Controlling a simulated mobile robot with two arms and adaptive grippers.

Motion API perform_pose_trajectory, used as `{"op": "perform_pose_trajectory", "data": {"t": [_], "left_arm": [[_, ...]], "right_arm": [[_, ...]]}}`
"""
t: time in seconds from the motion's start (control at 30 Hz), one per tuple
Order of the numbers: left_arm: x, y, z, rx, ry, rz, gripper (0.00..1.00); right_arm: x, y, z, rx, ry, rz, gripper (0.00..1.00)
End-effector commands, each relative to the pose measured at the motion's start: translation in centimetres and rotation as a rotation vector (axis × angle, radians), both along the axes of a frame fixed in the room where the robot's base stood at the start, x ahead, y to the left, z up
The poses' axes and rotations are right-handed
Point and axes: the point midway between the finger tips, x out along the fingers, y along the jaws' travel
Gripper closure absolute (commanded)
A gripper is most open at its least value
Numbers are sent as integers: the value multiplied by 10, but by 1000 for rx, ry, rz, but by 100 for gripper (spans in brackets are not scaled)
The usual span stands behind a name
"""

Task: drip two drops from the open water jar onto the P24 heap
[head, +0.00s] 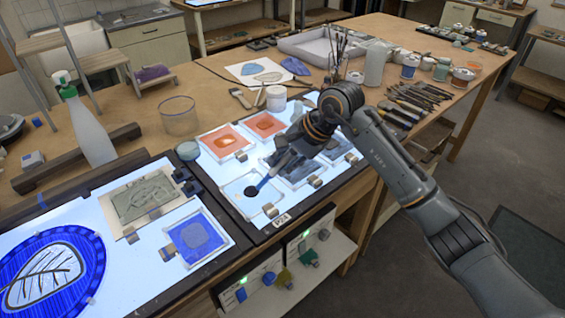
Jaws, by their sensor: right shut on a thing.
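My right gripper (277,168) reaches in from the right over the light panel, shut on a slim tool with a blue end (263,184). The blue end points down and left, close to a small dark heap (251,190). That heap sits in a pale square tray (236,189) beside the P24 label (281,220). I cannot tell whether the tool touches the heap. A clear, open-looking vessel (178,118) stands behind the panels, and a small round jar (187,151) stands at the panel's left edge. Which one is the water jar is unclear. My left gripper is out of view.
Trays with orange powder (225,142) lie behind the heap's tray, and darker trays are partly hidden by my gripper. A tray with blue powder (194,237) lies on the left panel. A spray bottle (88,130) stands at left; brushes and jars crowd the right.

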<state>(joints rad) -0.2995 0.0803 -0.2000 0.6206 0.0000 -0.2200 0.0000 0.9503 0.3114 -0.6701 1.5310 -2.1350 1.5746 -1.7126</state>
Motion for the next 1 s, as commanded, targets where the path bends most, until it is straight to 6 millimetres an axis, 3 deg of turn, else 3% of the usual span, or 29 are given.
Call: {"op": "perform_pose_trajectory", "data": {"t": [1.0], "left_arm": [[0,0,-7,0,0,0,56]], "right_arm": [[0,0,-5,1,1,1,100]]}}
